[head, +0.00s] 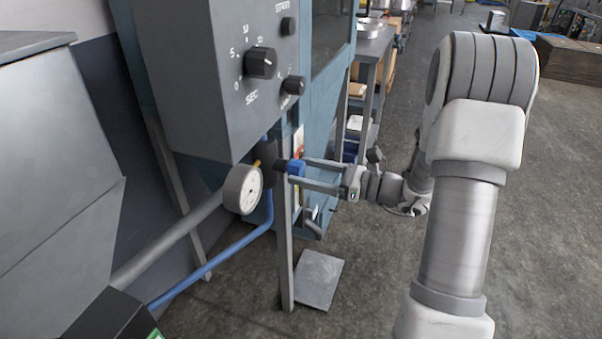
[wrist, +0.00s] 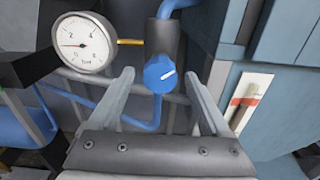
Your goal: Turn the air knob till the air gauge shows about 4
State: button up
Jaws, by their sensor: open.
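The air knob (wrist: 160,74) is a round blue knob on a dark regulator body (wrist: 164,40), with a white mark pointing right and slightly up. The air gauge (wrist: 83,43) is a round white dial left of it, joined by a brass stem. Its red needle points left, at a low reading below the 2. In the head view the gauge (head: 242,189) is seen at a slant and the knob (head: 296,168) is at my fingertips. My gripper (wrist: 159,76) is open, its fingers on either side of the knob with a visible gap at each side.
A grey control box (head: 205,75) with black dials overhangs the regulator. A blue hose (head: 225,255) runs below it and a thin grey post (head: 285,245) stands close by. A red-and-white switch plate (wrist: 248,103) is on the blue cabinet at right. Open floor lies to the right.

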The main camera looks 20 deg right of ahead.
jog(key=shift+x, duration=0.8)
grip_shut()
